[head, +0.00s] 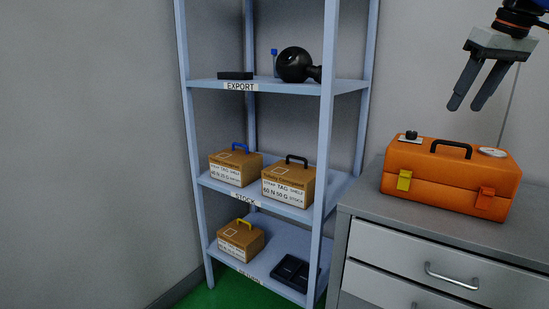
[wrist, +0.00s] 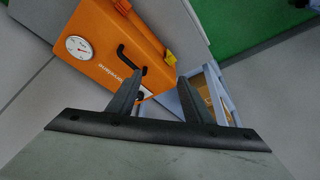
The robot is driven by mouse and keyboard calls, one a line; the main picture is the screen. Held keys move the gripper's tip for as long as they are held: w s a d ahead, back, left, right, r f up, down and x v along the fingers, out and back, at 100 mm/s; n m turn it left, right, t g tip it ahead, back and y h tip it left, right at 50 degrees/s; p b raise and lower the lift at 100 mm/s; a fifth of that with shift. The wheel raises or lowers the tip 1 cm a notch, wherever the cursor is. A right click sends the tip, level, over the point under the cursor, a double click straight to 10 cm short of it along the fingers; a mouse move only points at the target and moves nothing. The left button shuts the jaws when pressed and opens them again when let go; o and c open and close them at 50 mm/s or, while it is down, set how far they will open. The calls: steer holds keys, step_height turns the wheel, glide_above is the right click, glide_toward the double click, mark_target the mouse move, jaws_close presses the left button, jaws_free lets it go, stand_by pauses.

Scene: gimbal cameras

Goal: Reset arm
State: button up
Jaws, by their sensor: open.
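My gripper (head: 480,86) is in the upper right of the head view, with its two fingers apart and nothing between them. It hangs in the air above an orange case (head: 450,185) and touches nothing. In the wrist view my gripper (wrist: 157,88) also shows open and empty, with the orange case (wrist: 100,50) below and beyond its fingers.
A blue-grey shelf unit (head: 325,150) stands left of the cabinet. Its EXPORT shelf holds a black round-headed object (head: 296,65) and a flat dark piece (head: 235,76). Cardboard boxes (head: 236,166) sit on the STOCK shelf. A lower shelf holds another box (head: 237,240) and a dark tray (head: 290,272).

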steer(key=s+a+f, duration=0.4)
steer(key=s+f, duration=0.3)
steer(key=f, duration=0.6)
steer(key=s+a+f+m, duration=0.1)
steer(key=s+a+f, duration=0.4)
steer(key=f, duration=0.8)
steer(key=s+a+f+m, duration=0.1)
steer(key=s+a+f, duration=0.4)
steer(key=s+f, duration=0.4)
step_height(320, 180, down, 5)
steer(key=shift+s+a+f+h, duration=0.1)
steer(key=shift+s+a+h, duration=0.2)
steer(key=shift+h, duration=0.1)
steer(key=shift+c, duration=0.7)
